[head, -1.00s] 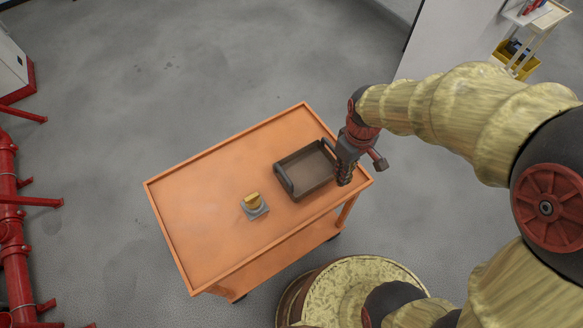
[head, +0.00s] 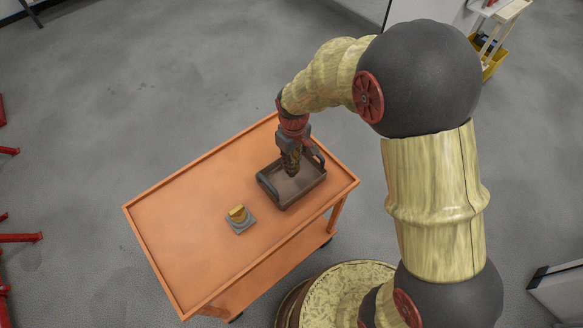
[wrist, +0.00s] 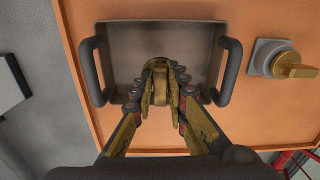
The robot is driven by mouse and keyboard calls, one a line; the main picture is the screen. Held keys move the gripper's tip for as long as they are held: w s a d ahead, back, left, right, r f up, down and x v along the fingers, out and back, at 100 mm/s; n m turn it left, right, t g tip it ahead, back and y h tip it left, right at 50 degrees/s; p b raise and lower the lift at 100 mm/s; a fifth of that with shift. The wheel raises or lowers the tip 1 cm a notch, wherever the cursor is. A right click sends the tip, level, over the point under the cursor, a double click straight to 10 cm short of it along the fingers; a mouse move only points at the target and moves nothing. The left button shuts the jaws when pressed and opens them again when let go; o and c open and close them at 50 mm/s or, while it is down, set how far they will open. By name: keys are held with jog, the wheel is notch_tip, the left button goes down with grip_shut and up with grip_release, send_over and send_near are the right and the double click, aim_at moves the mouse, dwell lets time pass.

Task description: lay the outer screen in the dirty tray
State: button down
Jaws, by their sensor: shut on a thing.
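The tray (head: 302,189) is dark with a brown inside and a raised handle at each end; it sits on the orange cart top. It also shows in the wrist view (wrist: 125,38). My gripper (head: 290,172) points down over the tray. In the wrist view my gripper (wrist: 161,92) is shut on a small brass-coloured round piece, the outer screen (wrist: 158,64), mostly hidden between the fingers. The piece is over the tray's inside; I cannot tell whether it touches the floor of the tray.
A brass piece on a grey square base (head: 239,218) stands on the orange cart (head: 190,220), left of the tray. It is at the right in the wrist view (wrist: 285,62). The cart's left part is clear. A yellow bin (head: 492,60) is far off at upper right.

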jog(key=f, duration=0.2)
jog(key=f+b, duration=0.1)
jog(key=shift+w+a+f, duration=0.15)
jog(key=shift+w+f, duration=0.05)
jog(key=shift+f, duration=0.15)
jog(key=c, duration=1.9)
grip_release()
jog(key=shift+f, duration=0.1)
jog(key=shift+o, duration=0.7)
